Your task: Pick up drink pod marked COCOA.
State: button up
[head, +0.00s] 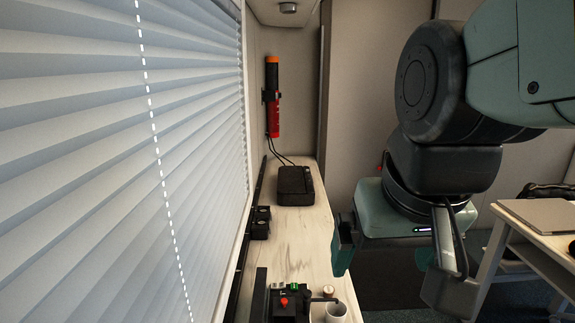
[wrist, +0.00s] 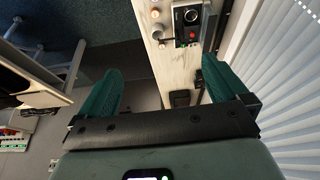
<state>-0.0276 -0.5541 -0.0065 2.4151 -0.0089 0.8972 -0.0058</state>
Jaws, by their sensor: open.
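My gripper (head: 382,262) hangs over the open space just right of the counter in the head view. In the wrist view its two green fingers (wrist: 160,72) are wide apart with nothing between them. Small round, light-topped items that may be drink pods (wrist: 155,13) stand on the counter beside the black machine in the wrist view. One small round item with a brownish top (head: 328,291) shows near the mug in the head view. No marking is legible, so I cannot tell which, if any, is COCOA.
A black box (head: 295,186) sits further back on the pale counter (head: 300,240). Window blinds (head: 120,150) line the left. A desk (head: 535,232) stands right.

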jog(key=s, duration=0.1)
jog(key=s+r+t, duration=0.1)
jog(key=s, duration=0.1)
jog(key=shift+s, duration=0.3)
jog(key=c, duration=0.6)
